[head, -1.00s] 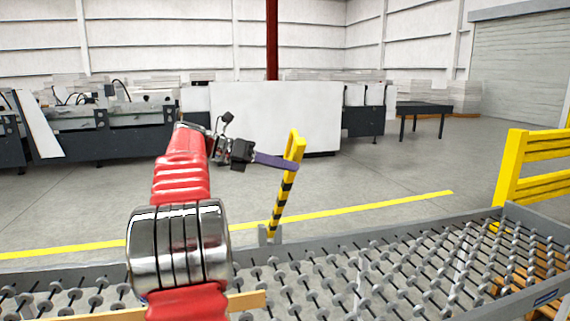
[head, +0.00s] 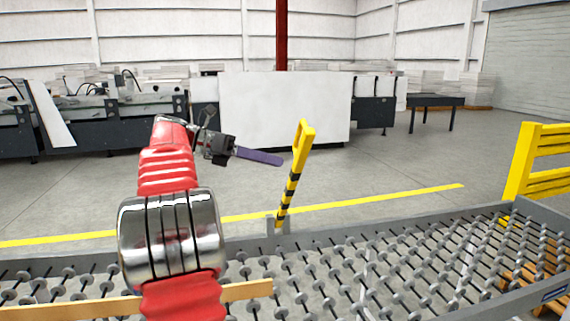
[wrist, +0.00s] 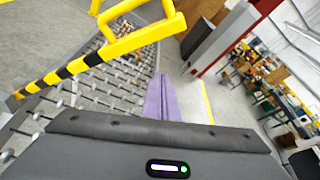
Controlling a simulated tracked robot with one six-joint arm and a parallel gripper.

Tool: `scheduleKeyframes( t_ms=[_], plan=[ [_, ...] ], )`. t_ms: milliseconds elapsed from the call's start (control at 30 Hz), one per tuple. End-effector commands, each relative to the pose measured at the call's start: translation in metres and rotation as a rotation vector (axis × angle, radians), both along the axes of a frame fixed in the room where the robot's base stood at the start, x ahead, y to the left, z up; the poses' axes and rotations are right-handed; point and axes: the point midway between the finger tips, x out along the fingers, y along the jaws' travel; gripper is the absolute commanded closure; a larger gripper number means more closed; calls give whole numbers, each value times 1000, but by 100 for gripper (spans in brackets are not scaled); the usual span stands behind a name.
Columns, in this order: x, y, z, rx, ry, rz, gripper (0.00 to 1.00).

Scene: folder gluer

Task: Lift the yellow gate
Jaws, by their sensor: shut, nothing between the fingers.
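The yellow gate (head: 294,176) with black bands stands nearly upright, tilted slightly right, at the far edge of the roller conveyor. Its loop-shaped top shows at the upper end, and its foot sits at a grey bracket (head: 277,225). In the wrist view the gate (wrist: 95,62) crosses the upper left, with its loop above. My gripper (head: 280,161) has purple fingers and is shut and empty. It is just left of the gate's upper part in the head view, apart from it. In the wrist view the purple fingers (wrist: 158,95) lie below and right of the gate bar.
The roller conveyor (head: 400,260) with a grey frame spans the foreground. A yellow railing (head: 540,165) stands at the right. A wooden strip (head: 245,290) lies across the conveyor's near left. Machines and a white panel (head: 285,110) stand behind open floor.

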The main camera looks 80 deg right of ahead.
Motion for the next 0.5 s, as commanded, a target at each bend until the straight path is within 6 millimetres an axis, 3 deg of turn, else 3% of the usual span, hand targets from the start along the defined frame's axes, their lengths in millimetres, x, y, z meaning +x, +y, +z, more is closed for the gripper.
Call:
scheduleKeyframes(
  t_ms=[200, 500],
  plan=[
    [26, 4, 5, -1, -1, 3, 100],
    [30, 6, 6, 0, 1, 2, 100]
  ],
)
